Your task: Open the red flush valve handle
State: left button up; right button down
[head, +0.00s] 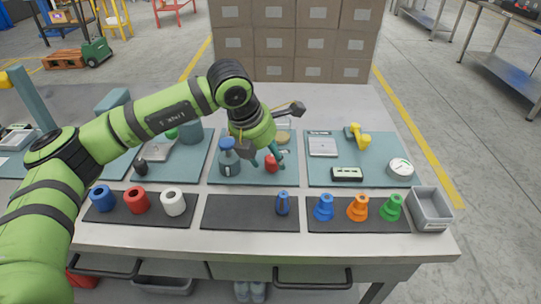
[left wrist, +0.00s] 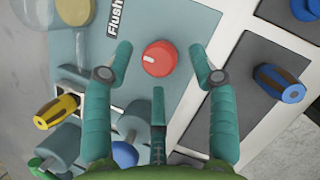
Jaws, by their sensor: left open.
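The red flush valve handle (head: 271,163) is a small round red knob on the middle teal panel in the head view. In the left wrist view the red knob (left wrist: 159,58) has a white pointer mark and sits beside a label reading "Flush" (left wrist: 116,14). My left gripper (head: 267,153) is over the knob, pointing down. In the left wrist view its teal fingers (left wrist: 160,50) are spread, one on each side of the knob, with visible gaps. The gripper is empty. My right gripper is not in view.
A blue-capped bottle (head: 229,158) stands just left of the knob. A blue-handled tool (head: 283,204) stands on the dark mat in front. A yellow valve (head: 357,135) and a round gauge (head: 400,168) are on the right panel. Stacked cardboard boxes (head: 293,42) stand behind the table.

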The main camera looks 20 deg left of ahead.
pick_arm(q)
jog(key=shift+x, duration=0.75)
jog(key=shift+f, duration=0.1)
jog(key=c, duration=1.1)
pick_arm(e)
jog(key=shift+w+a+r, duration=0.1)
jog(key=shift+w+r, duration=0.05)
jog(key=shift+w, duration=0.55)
